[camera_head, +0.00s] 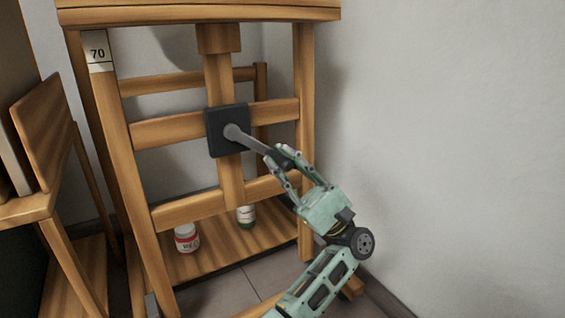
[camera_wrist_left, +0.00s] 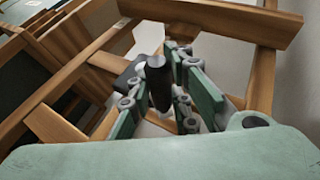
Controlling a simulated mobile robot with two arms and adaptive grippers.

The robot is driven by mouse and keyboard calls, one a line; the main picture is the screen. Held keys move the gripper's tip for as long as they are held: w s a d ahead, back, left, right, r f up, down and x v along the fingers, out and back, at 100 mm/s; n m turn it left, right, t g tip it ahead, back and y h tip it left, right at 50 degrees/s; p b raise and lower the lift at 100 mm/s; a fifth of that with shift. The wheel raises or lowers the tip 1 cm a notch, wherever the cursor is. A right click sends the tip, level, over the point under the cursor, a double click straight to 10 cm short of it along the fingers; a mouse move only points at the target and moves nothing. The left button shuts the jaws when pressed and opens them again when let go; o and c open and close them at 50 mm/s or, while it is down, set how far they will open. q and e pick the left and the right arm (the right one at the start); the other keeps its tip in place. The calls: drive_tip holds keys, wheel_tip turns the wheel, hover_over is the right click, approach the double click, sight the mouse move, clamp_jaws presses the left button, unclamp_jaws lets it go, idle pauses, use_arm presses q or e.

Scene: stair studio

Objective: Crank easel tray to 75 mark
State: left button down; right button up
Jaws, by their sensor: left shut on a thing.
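The wooden easel (camera_head: 142,190) stands in front of me, its tray (camera_head: 190,14) at the top of the head view. A white scale on its left post (camera_head: 97,52) shows the number 70; no 75 is visible. The crank has a black square housing (camera_head: 226,143) on the easel's middle and a grey arm (camera_head: 252,141) pointing right and slightly down. My left gripper (camera_head: 285,160) is shut on the crank's dark handle, which also shows in the left wrist view (camera_wrist_left: 159,80). My right gripper is not in view.
A red-and-white jar (camera_head: 187,238) and a green-and-white bottle (camera_head: 246,215) stand on the easel's low shelf. Another wooden piece of furniture (camera_head: 45,135) is close on the left. A bare wall (camera_head: 450,130) is on the right.

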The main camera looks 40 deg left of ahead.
use_arm(q)
drive_tip(key=shift+w, duration=0.1)
drive_tip(key=c, duration=1.6)
unclamp_jaws()
drive_tip(key=v, duration=1.2)
